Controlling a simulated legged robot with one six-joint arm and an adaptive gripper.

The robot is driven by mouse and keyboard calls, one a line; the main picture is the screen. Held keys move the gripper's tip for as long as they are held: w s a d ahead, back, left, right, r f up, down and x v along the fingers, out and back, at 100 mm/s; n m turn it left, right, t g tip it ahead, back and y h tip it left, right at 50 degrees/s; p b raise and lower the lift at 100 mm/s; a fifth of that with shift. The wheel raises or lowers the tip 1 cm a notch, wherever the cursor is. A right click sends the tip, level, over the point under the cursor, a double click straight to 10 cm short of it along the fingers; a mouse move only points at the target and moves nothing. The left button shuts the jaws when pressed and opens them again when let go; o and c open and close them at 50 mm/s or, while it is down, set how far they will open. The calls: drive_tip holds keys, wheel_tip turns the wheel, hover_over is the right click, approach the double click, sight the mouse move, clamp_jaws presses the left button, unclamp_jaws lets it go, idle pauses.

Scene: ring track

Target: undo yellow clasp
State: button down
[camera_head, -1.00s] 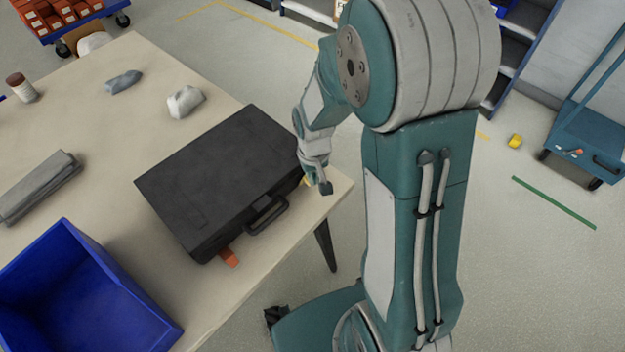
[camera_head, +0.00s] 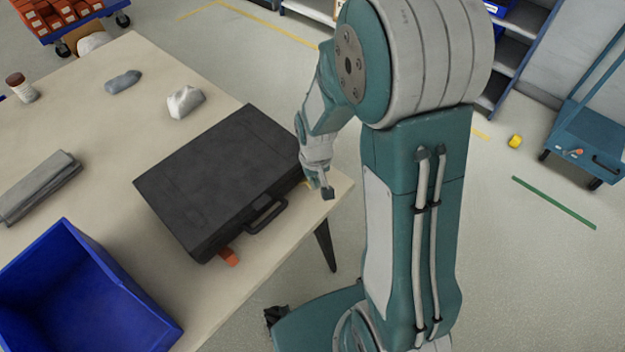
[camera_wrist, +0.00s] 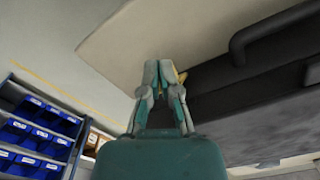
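The black case (camera_head: 215,175) lies closed on the table, with its handle (camera_head: 266,215) on the front side. The yellow clasp (camera_head: 308,183) shows as a small patch on the case's front, near its right end. An orange clasp (camera_head: 229,257) sticks out at the other end of the front. My gripper (camera_head: 327,191) is just in front of the yellow clasp. In the wrist view, the fingertips of my gripper (camera_wrist: 158,68) are together, and the yellow clasp (camera_wrist: 181,76) shows right beside them, partly hidden. I cannot tell whether they touch it.
A blue bin (camera_head: 85,290) stands at the table's near left. Grey lumps (camera_head: 185,102), a dark-capped jar (camera_head: 20,87) and a grey folded item (camera_head: 40,188) lie on the table (camera_head: 110,195). A blue cart (camera_head: 590,140) is on the floor to the right.

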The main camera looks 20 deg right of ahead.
drive_tip(key=shift+s+d+f, duration=0.1)
drive_tip(key=shift+s+f, duration=0.1)
drive_tip(key=shift+f, duration=0.3)
idle(0.5)
drive_tip(key=shift+r, duration=0.1)
drive_tip(key=shift+s+d+r, duration=0.25)
drive_tip(key=shift+s+r, duration=0.2)
drive_tip(key=shift+s, duration=0.05)
drive_tip(key=shift+s+d+r, duration=0.2)
drive_tip(key=shift+s+r, duration=0.25)
drive_tip(key=shift+r, duration=3)
drive_tip(key=s+r+t, duration=0.2)
drive_tip(key=s+r, duration=0.4)
drive_tip(key=r, duration=0.3)
drive_tip(key=s+a+r+t, duration=0.1)
drive_tip(key=s+r+t, duration=0.2)
drive_tip(key=s+r, duration=0.3)
wheel_tip(320, 180, up, 3)
drive_tip(key=shift+a+f+t, duration=0.1)
drive_tip(key=shift+a+t, duration=0.2)
